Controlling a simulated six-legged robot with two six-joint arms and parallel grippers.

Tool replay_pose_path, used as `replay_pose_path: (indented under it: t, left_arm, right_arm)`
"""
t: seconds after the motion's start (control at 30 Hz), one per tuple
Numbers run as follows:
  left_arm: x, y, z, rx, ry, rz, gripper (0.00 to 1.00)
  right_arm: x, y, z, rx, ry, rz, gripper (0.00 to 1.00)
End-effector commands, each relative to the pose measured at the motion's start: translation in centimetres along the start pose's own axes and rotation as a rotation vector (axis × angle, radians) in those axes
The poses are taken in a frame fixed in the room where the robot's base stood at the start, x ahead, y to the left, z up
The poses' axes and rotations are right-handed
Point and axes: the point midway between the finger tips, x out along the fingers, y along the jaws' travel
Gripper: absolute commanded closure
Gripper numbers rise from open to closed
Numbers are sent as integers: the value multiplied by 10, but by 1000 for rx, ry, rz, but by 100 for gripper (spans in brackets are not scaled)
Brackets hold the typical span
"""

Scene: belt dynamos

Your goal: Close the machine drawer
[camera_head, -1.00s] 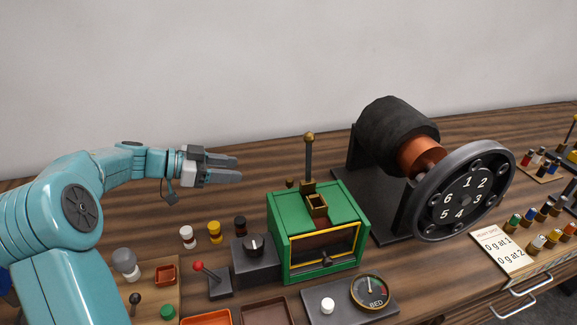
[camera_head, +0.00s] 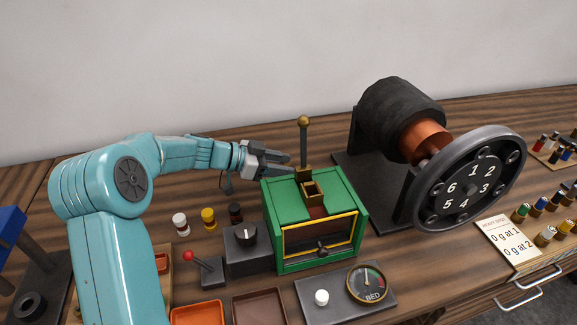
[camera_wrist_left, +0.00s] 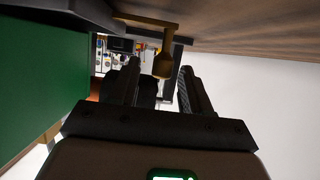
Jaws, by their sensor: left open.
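The green machine (camera_head: 285,201) stands in the middle of the table in the head view. Its front has a yellow-framed dark panel (camera_head: 302,236) with a small black knob (camera_head: 322,248); I cannot tell a separate open drawer there. My left gripper (camera_head: 287,163) is open and empty behind the machine's back left top edge, close to an upright lever (camera_head: 303,142) with a brass knob. In the left wrist view a brass piece (camera_wrist_left: 162,65) shows between and beyond the fingers, apart from them. The machine's green wall (camera_wrist_left: 40,80) is at the left there. My right gripper is not in view.
A dark motor (camera_head: 392,118) with a numbered wheel (camera_head: 468,185) stands right of the machine. A red-knobbed switch (camera_head: 207,268), a dial box (camera_head: 248,248) and small bottles (camera_head: 208,218) stand left. A gauge panel (camera_head: 345,290) and trays (camera_head: 258,307) lie in front.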

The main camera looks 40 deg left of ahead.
Motion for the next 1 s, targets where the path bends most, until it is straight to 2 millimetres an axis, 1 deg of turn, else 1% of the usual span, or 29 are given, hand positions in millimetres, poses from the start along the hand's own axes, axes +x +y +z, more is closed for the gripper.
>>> replay_pose_path:
  t: [0.03,0.2,0.47,0.57,0.6,0.63,0.8,1.0]
  left_arm:
    - [8,0,1,-1,0,1,52]
    - [19,-2,0,0,0,-2,52]
    - [20,-3,0,0,-1,-2,52]
    - [20,-3,0,-1,-1,-2,81]
    - [20,-3,0,0,-1,-2,94]
    - [20,-3,0,0,-1,-2,100]
    - [19,-2,-1,0,0,-3,100]
    - [18,8,-4,-2,0,-1,100]
  right_arm:
    - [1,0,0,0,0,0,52]
    - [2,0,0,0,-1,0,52]
    - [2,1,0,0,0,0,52]
    - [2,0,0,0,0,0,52]
    - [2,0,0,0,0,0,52]
    - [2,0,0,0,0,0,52]
    - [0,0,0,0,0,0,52]
    - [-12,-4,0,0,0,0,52]
